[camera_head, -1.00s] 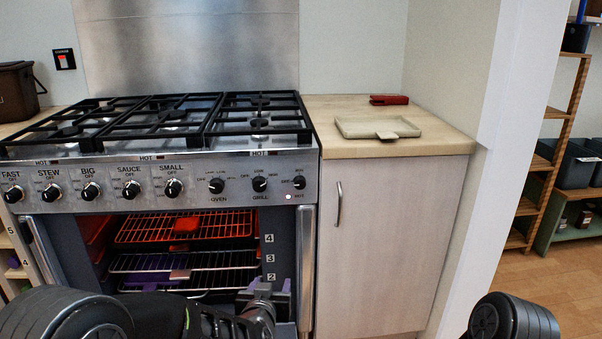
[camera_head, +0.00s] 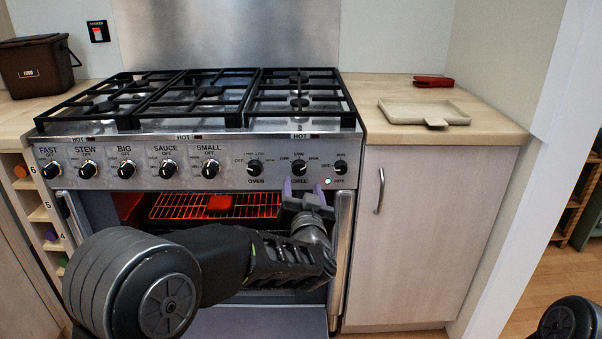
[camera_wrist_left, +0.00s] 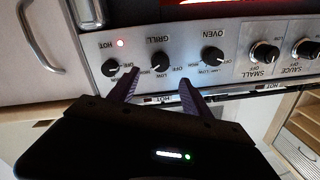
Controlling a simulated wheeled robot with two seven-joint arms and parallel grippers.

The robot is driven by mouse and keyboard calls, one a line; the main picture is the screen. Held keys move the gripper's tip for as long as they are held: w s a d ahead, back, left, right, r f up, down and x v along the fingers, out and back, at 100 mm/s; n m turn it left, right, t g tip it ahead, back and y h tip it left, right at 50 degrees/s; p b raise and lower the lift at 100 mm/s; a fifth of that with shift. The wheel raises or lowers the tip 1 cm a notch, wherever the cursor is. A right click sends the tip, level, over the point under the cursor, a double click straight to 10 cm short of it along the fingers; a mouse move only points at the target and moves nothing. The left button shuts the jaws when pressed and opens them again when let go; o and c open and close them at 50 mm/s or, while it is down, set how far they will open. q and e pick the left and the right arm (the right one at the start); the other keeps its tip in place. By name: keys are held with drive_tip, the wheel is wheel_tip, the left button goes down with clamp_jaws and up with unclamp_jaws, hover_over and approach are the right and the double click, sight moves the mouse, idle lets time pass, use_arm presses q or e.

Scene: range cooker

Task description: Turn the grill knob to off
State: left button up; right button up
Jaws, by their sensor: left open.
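The grill knob (camera_head: 299,168) is a black knob on the steel control panel, between the oven knob (camera_head: 255,168) and another knob (camera_head: 340,167) at the right end. Its pointer is too small to read surely. My left gripper (camera_head: 303,189) is open, with its purple-grey fingers pointing up at the panel just below the grill knob. In the left wrist view the panel appears upside down; the grill knob (camera_wrist_left: 159,67) lies between and just beyond the open fingertips (camera_wrist_left: 157,80), with no visible contact. My right gripper is out of view.
The oven below is open and glows orange around a rack (camera_head: 240,206), with a block on it. A vertical door handle (camera_head: 341,240) stands right of my left gripper. A red light (camera_head: 328,181) is lit beside HOT. A tray (camera_head: 425,112) lies on the right worktop.

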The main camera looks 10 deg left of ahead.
sight(300, 169)
use_arm(q)
drive_tip(key=shift+b+x, duration=0.65)
drive_tip(key=shift+x, duration=3.25)
drive_tip(key=shift+c, duration=0.3)
clamp_jaws()
